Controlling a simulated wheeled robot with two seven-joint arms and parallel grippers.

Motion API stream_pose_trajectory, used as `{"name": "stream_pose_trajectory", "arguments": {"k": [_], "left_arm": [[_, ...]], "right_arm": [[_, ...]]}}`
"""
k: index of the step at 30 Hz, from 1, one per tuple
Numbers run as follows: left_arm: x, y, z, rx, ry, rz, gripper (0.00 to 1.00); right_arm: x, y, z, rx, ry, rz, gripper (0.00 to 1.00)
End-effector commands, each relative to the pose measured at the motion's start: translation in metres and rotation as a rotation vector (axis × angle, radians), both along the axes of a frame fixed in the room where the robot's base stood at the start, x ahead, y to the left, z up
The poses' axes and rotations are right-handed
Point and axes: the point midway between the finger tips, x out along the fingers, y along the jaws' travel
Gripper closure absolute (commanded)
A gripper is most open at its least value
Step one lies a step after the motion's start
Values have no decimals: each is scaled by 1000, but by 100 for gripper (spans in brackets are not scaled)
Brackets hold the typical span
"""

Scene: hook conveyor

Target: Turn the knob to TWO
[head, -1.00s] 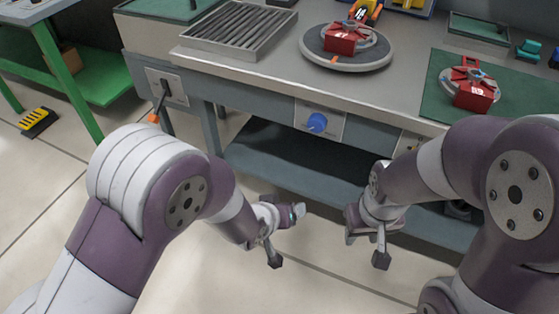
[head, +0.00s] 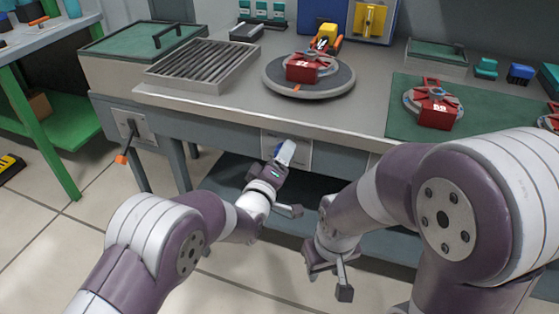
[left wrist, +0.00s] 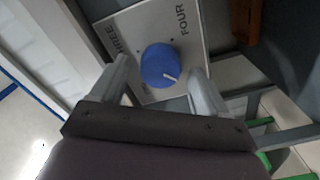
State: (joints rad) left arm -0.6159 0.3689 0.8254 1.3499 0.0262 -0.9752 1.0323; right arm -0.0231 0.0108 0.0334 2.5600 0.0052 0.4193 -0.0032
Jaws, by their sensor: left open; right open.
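The blue knob (left wrist: 158,66) sits on a pale plate (left wrist: 140,22) in the left wrist view. Its white pointer mark points to the picture's lower right. The word FOUR shows on the plate at upper right and a partly hidden THREE at upper left; I cannot see TWO. My left gripper (left wrist: 159,68) is open, with one finger at each side of the knob; contact cannot be told. In the head view my left gripper (head: 284,158) is at the plate (head: 302,153) on the bench front and hides most of the knob. My right gripper (head: 327,272) is open and empty, lower right.
The bench (head: 225,109) carries a slatted tray (head: 200,66), a round turntable (head: 340,82) with a red part (head: 310,68), and a green mat (head: 400,92) with another red part (head: 438,108). A lever with an orange tip (head: 122,159) is at the left. A shelf lies below.

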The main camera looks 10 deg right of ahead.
Motion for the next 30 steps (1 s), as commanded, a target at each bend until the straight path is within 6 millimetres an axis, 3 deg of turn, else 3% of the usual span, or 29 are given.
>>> {"name": "stream_pose_trajectory", "arguments": {"k": [10, 15, 30], "left_arm": [[5, -3, 0, 2, 1, 0, 25], [5, -3, 0, 2, 1, 0, 80], [4, -3, -1, 97, -63, 0, 81]], "right_arm": [[0, 0, -1, 0, 0, 0, 57], [0, 0, -1, 0, 0, 0, 57], [0, 0, -4, 0, 0, 0, 57]]}}
